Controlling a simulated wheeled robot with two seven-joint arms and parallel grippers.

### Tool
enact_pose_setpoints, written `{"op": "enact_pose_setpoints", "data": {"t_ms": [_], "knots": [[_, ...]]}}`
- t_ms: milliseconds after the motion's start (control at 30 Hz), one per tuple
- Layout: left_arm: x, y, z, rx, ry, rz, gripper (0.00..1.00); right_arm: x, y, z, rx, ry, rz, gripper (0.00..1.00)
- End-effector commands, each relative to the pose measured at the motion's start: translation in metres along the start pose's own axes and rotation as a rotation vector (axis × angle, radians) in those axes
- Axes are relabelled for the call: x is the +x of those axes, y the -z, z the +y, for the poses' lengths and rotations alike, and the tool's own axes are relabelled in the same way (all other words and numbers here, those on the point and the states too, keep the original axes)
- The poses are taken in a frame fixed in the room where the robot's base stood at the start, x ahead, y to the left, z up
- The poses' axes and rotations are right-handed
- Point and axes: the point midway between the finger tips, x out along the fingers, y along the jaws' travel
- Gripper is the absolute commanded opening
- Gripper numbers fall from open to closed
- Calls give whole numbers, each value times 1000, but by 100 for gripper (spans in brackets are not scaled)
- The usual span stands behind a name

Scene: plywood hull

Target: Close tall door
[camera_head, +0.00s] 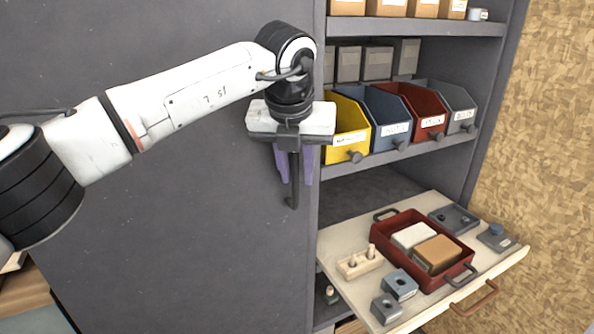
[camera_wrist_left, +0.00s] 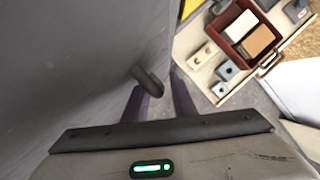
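The tall door (camera_head: 170,190) is a large plain grey panel filling the left of the head view; it also fills the left of the left wrist view (camera_wrist_left: 70,60). Its dark bar handle (camera_head: 292,185) stands upright near the panel's right edge. The handle's end shows in the left wrist view (camera_wrist_left: 147,82). My left gripper (camera_head: 296,176) points down at the handle, with its two purple fingers spread to either side of the bar. In the left wrist view the fingers (camera_wrist_left: 160,98) are apart, and I see no clear contact with the handle. My right gripper is out of view.
Right of the panel, open shelves hold yellow, blue, red and grey bins (camera_head: 390,132). Below, a pulled-out pale board (camera_head: 335,240) carries a red tray (camera_head: 425,283) and small blocks. A cork-like wall (camera_head: 550,140) is at the right.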

Motion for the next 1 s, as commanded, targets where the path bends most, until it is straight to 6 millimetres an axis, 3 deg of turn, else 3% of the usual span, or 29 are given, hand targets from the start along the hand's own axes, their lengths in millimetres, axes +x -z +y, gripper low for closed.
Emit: {"op": "enact_pose_setpoints", "data": {"t_ms": [33, 367, 800, 1000], "knots": [[4, 0, 8, -9, -13, 3, 29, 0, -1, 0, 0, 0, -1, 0], [-3, 0, 8, -11, -17, 6, 29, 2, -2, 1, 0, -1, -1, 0], [-86, 0, 0, -3, -7, -3, 29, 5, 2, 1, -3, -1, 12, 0], [-103, 1, -1, -1, -4, -2, 29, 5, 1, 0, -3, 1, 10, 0]]}}
